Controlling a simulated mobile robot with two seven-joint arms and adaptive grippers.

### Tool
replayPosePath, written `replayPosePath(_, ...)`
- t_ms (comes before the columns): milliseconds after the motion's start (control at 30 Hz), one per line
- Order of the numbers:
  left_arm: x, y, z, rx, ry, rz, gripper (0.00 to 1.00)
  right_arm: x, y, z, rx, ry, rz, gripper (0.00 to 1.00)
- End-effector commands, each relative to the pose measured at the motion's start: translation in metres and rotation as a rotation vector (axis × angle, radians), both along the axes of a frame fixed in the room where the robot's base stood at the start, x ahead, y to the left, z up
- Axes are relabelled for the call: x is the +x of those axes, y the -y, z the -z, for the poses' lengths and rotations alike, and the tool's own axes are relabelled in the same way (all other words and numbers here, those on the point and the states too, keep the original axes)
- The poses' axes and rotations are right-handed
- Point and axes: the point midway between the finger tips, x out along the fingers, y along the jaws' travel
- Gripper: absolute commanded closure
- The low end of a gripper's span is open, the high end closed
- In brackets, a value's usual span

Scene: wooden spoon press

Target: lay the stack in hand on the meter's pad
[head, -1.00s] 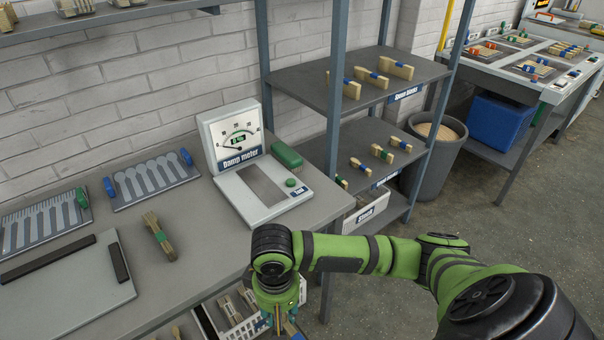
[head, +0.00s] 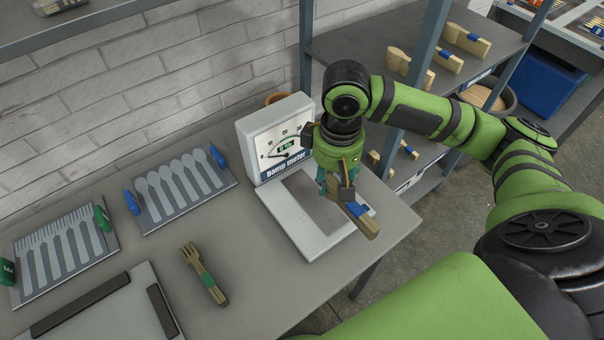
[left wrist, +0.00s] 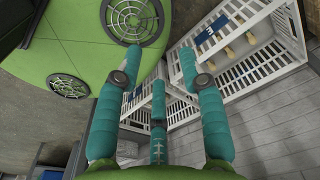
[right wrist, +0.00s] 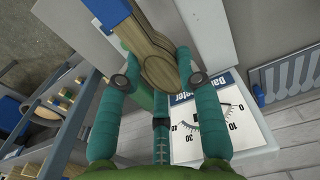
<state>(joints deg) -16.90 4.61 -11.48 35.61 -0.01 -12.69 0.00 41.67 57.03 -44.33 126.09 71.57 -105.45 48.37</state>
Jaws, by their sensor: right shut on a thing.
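My right gripper (head: 340,190) is shut on a stack of wooden spoons (head: 363,222) with a blue band. The stack is tilted and held over the right side of the damp meter (head: 280,145). The meter's grey pad (head: 308,197) is partly hidden by the gripper. In the right wrist view the stack (right wrist: 155,50) lies between the teal fingers (right wrist: 152,78), with the meter's dial (right wrist: 205,118) close by. My left gripper (left wrist: 158,75) is open and empty in the left wrist view, beside white crates (left wrist: 240,75); it is out of the head view.
A green-banded stack of wooden forks (head: 203,275) lies on the bench left of the meter. Spoon and fork outline boards (head: 180,190) lie further left. A grey shelf (head: 400,50) with wooden pieces stands behind my right arm. Bare bench lies in front of the meter.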

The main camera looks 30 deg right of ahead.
Motion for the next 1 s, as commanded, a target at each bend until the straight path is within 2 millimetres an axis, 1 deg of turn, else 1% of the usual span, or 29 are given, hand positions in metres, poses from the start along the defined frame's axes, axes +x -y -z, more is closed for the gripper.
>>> replayPosePath(33, -0.004, 0.000, -0.001, 0.000, -0.006, 0.000, 0.60, 0.008, -0.002, 0.004, 0.003, -0.003, 0.000, 1.00)
replayPosePath(267, -0.014, -0.001, -0.006, 0.002, -0.021, -0.001, 0.60, 0.059, -0.006, 0.035, 0.002, -0.002, 0.002, 1.00)
replayPosePath(400, -0.013, -0.001, -0.008, 0.002, -0.020, -0.001, 0.60, 0.085, -0.008, 0.051, 0.000, -0.002, 0.002, 1.00)
replayPosePath(500, -0.010, -0.001, -0.009, 0.002, -0.015, -0.001, 0.60, 0.099, -0.010, 0.059, 0.001, -0.001, 0.001, 1.00)
replayPosePath(600, -0.005, -0.001, -0.010, 0.001, -0.007, -0.001, 0.60, 0.106, -0.010, 0.064, 0.000, 0.000, 0.000, 1.00)
replayPosePath(700, -0.002, 0.000, -0.011, 0.000, -0.001, -0.001, 0.60, 0.108, -0.010, 0.069, -0.001, -0.002, 0.000, 1.00)
replayPosePath(767, -0.001, 0.000, -0.013, 0.000, 0.001, -0.001, 0.60, 0.107, -0.010, 0.076, -0.001, -0.004, 0.000, 1.00)
replayPosePath(900, -0.001, 0.000, -0.018, 0.000, 0.001, -0.001, 0.60, 0.107, -0.009, 0.097, -0.001, -0.003, -0.001, 1.00)
replayPosePath(1000, -0.001, 0.000, -0.018, 0.000, 0.000, -0.001, 0.60, 0.107, -0.009, 0.105, -0.001, 0.000, -0.001, 1.00)
